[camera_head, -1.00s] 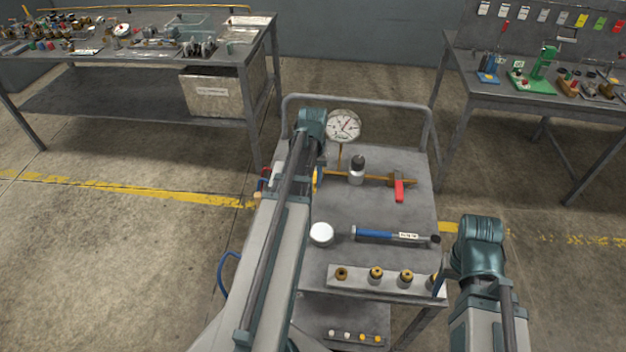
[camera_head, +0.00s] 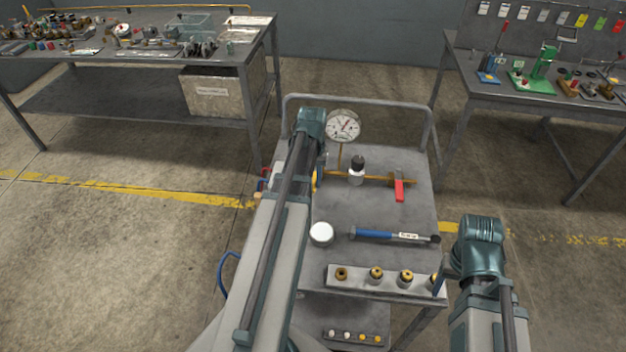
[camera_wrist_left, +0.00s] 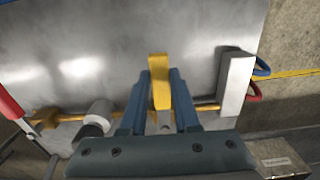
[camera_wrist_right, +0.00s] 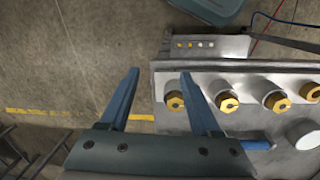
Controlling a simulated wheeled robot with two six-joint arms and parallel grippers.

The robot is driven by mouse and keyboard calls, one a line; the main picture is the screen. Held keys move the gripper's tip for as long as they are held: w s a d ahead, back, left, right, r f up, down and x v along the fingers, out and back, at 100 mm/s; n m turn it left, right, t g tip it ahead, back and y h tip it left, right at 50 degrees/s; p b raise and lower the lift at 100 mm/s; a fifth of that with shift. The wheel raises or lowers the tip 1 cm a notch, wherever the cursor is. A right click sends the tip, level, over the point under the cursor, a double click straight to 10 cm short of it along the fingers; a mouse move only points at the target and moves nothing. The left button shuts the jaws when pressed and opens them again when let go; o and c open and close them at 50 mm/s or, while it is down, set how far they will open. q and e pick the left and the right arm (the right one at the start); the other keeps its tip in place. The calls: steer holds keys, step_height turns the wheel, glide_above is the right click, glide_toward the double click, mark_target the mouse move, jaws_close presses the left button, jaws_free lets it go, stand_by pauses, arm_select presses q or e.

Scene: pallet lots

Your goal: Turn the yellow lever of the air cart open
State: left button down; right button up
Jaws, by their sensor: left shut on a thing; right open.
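The air cart (camera_head: 400,218) is a grey trolley with a brass pipe (camera_head: 375,178) along its far part. The yellow lever (camera_wrist_left: 159,82) shows in the left wrist view, between the fingers of my left gripper (camera_wrist_left: 160,90), which is shut on it. In that view the lever stands roughly in line with the fingers, across the brass pipe. In the head view my left arm hides most of the lever. My right gripper (camera_wrist_right: 158,85) is open and empty, beside the cart's near right corner.
A pressure gauge (camera_head: 343,125), a red lever (camera_head: 399,190), a blue-handled tool (camera_head: 385,235), a white round cap (camera_head: 321,234) and a block with several brass fittings (camera_head: 360,280) are on the cart. Workbenches stand at the back left (camera_head: 150,50) and right (camera_head: 540,95).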

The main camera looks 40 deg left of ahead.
arm_select(q)
steer(key=shift+s+a+m, duration=0.2)
steer(key=shift+a+m, duration=0.3)
steer(key=shift+m, duration=0.1)
steer(key=shift+s+a+m, duration=0.15)
steer(key=shift+a+m, duration=0.3)
steer(key=shift+m, duration=0.15)
steer(key=a+m, duration=0.2)
steer(key=shift+s+a+m, duration=0.1)
steer(key=shift+a+m, duration=0.05)
steer(key=shift+m, duration=0.15)
steer(key=a+m, duration=0.2)
steer(key=shift+a+m, duration=0.2)
steer(key=shift+m, duration=0.2)
steer(key=a+m, duration=0.1)
steer(key=w+a+m, duration=0.1)
steer(key=shift+w+a+m, duration=0.1)
steer(key=shift+m, duration=0.3)
steer(key=w+a+m, duration=0.1)
steer(key=a+m, duration=0.1)
steer(key=m, duration=0.1)
steer(key=shift+w+a, duration=0.15)
steer(key=shift+w, duration=0.2)
steer(key=shift+w+a+m, duration=0.45)
steer(key=shift+w+m, duration=0.2)
steer(key=shift+m, duration=0.45)
steer(key=shift+w+a+m, duration=0.45)
steer(key=shift+w+m, duration=0.15)
steer(key=shift+m, duration=0.5)
